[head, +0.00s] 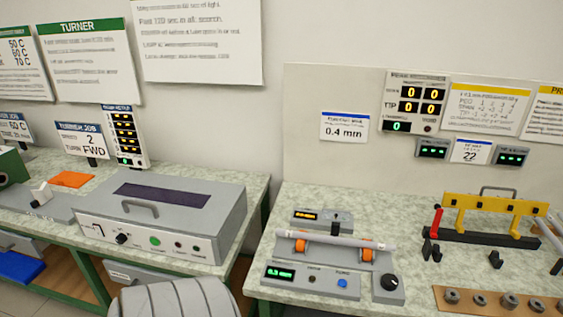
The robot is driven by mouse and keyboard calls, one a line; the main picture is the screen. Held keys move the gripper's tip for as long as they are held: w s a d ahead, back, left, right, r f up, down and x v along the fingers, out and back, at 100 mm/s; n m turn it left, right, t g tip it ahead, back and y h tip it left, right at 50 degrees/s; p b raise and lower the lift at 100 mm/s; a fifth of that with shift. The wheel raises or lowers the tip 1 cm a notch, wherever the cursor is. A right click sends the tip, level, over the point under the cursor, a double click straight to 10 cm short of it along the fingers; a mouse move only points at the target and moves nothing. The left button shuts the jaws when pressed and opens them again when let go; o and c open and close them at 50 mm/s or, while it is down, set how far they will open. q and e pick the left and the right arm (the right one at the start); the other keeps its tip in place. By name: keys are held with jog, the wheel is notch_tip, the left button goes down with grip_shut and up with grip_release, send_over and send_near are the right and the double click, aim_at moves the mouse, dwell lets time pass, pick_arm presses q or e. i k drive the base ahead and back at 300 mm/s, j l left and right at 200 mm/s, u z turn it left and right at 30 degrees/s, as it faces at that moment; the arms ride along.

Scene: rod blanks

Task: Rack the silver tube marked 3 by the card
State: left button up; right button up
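A silver tube (335,240) lies roughly level across a grey roller device (328,258) with orange rollers, on the right bench. I cannot read a mark on the tube. A white card (345,127) reading 0.4 mm is on the wall above; another small card (470,151) reads 22. The device's front display (280,273) shows green digits, which look like 0.3 mm. A brown strip (440,297) with several metal pieces lies at the lower right; I cannot tell whether it is the rack. Neither gripper is in view.
A yellow frame (493,204) with a red lever (437,221) stands at the right, with small black supports (495,259) before it. A grey box (160,217) with a handle stands on the left bench. A gap separates the benches. A knob box (388,287) stands beside the roller device.

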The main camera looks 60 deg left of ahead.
aim_at(280, 232)
jog(key=u, duration=1.95)
